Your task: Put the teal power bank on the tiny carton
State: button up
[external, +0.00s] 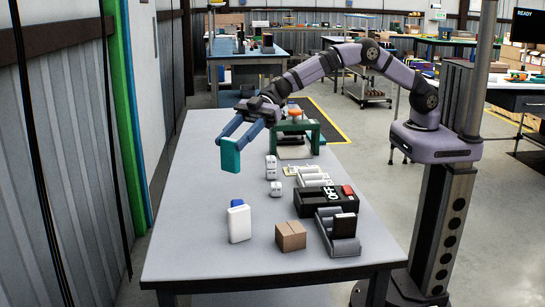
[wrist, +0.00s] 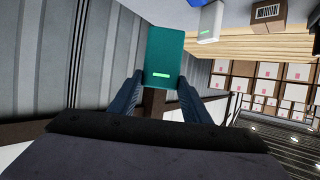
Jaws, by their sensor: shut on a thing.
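The teal power bank (external: 230,156) is held upright in my gripper (external: 239,134), up above the left part of the table. In the wrist view the power bank (wrist: 164,55) sits between the two blue fingers of my gripper (wrist: 160,88), with a small green light strip on its face. The tiny carton (external: 290,236) is a small brown box on the table near the front. It also shows in the wrist view (wrist: 268,13) at the top right. My gripper is behind and left of the carton, well apart from it.
White parts (external: 272,175) and a green frame (external: 296,138) stand farther back. The table's left side is clear.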

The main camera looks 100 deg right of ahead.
jog(key=s+a+r+n+g+y+p, duration=0.1)
jog(key=s+a+g, duration=0.1)
jog(key=s+a, duration=0.4)
jog(key=s+a+r+n+g+y+p, duration=0.1)
jog(key=s+a, duration=0.5)
jog(key=a, duration=0.6)
jog(key=shift+s+a+r+n+g, duration=0.25)
jog(key=shift+s+r+n+g, duration=0.15)
jog(key=shift+r+n, duration=0.2)
jog(key=shift+f+b, duration=0.6)
jog(key=shift+f, duration=4.35)
jog(key=shift+f, duration=0.15)
jog(key=o, duration=1.2)
